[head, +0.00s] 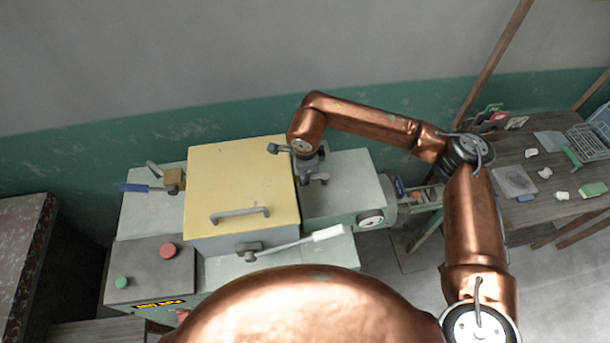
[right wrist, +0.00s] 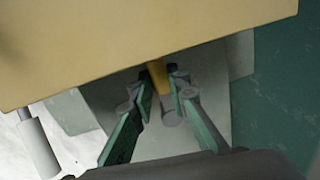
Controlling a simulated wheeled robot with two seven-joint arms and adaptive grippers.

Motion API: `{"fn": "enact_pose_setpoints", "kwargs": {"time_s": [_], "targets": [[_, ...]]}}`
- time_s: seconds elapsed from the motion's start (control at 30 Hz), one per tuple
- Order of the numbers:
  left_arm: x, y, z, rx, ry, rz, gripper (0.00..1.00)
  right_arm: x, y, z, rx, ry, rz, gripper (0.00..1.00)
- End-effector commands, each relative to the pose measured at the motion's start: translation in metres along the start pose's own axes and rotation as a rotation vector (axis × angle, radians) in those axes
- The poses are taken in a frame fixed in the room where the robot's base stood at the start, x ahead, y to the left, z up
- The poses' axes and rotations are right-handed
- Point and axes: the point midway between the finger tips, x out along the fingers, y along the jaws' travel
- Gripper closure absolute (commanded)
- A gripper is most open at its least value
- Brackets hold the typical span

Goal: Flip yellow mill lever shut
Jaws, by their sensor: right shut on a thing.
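The mill has a pale green body (head: 345,185) and a large yellow cover (head: 240,172) with a grey bar handle. My right gripper (head: 313,180) is beside the cover's right edge, pointing down. In the right wrist view, its green-padded fingers (right wrist: 160,88) are shut on the yellow lever (right wrist: 159,77), just past the cover's edge. A grey rounded piece (right wrist: 171,117) shows at the near end of the lever. The lever cannot be made out in the head view, where my gripper and arm are in front. My left gripper is not in view.
A white-handled lever (head: 327,233) sticks out at the cover's front and a blue-handled lever (head: 135,187) at its left. Red (head: 168,250) and green (head: 122,282) buttons sit front left. A wooden table (head: 520,205) with clay scraps and a wire rack (head: 588,142) stands right. The wall is close behind.

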Motion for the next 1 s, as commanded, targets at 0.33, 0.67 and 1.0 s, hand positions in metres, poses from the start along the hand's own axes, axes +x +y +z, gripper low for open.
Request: {"fn": "enact_pose_setpoints", "kwargs": {"time_s": [0.33,0.67,1.0], "targets": [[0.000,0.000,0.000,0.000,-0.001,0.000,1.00,0.000,-0.001,0.000,0.003,-0.002,-0.002,0.67],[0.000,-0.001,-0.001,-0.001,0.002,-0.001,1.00,-0.005,-0.001,0.000,0.002,-0.001,-0.003,0.67],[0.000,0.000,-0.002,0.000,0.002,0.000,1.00,-0.067,-0.002,0.000,0.002,-0.002,-0.006,0.67]]}}
